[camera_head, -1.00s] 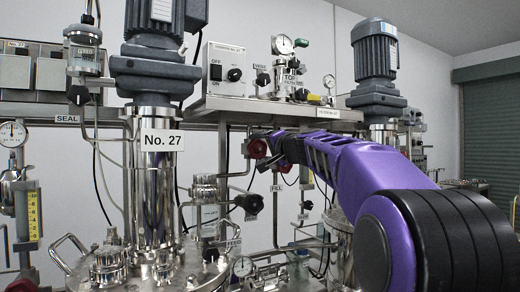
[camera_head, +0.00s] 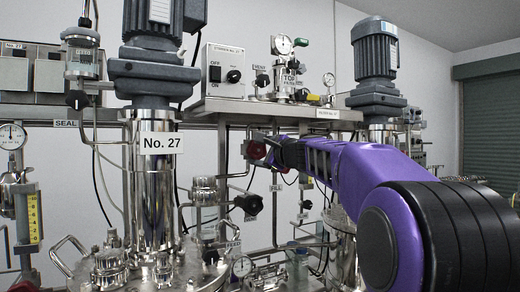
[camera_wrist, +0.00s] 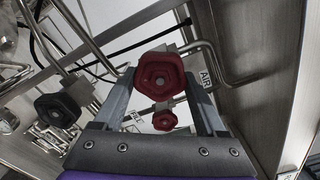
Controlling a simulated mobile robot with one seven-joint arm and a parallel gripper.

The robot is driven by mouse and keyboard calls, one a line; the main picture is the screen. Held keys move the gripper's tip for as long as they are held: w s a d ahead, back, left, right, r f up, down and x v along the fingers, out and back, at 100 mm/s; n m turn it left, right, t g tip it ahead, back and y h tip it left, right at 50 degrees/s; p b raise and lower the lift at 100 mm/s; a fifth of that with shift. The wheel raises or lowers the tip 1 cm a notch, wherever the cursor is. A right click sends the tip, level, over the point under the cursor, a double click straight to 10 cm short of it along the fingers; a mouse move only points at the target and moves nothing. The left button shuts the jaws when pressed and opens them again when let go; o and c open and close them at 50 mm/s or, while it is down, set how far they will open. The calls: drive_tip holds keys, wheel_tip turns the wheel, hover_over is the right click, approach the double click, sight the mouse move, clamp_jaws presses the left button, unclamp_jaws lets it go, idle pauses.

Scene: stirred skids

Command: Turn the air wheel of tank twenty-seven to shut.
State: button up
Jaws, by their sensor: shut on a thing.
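A dark red hand wheel (camera_wrist: 160,76) sits between the two grey fingers of my gripper (camera_wrist: 161,88) in the wrist view. A small AIR label (camera_wrist: 205,78) is just to its right. My gripper is shut on this wheel. In the head view the red wheel (camera_head: 255,149) shows at the left end of my gripper (camera_head: 268,151), partly covered by it. The tank plate reading No. 27 (camera_head: 161,143) is on the steel column to the left. The wheel's angle cannot be read as open or shut.
A second, smaller red wheel (camera_wrist: 165,121) shows below the held one. A black knob (camera_wrist: 57,109) is left of the fingers; another black knob (camera_head: 249,204) stands below my gripper in the head view. Pipes and a steel frame (camera_head: 222,170) crowd the area.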

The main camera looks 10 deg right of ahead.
drive_tip(key=m+p, duration=0.1)
drive_tip(key=m, duration=0.3)
drive_tip(key=shift+m, duration=0.3)
drive_tip(key=m+p, duration=0.1)
drive_tip(key=m, duration=0.1)
drive_tip(key=m+p, duration=0.1)
drive_tip(key=m, duration=0.1)
drive_tip(key=shift+a+f+m, duration=0.1)
drive_tip(key=shift+a+m, duration=0.1)
drive_tip(key=shift+m, duration=0.1)
drive_tip(key=shift+f, duration=0.1)
drive_tip(key=o, duration=1.3)
drive_tip(key=shift+s, duration=0.15)
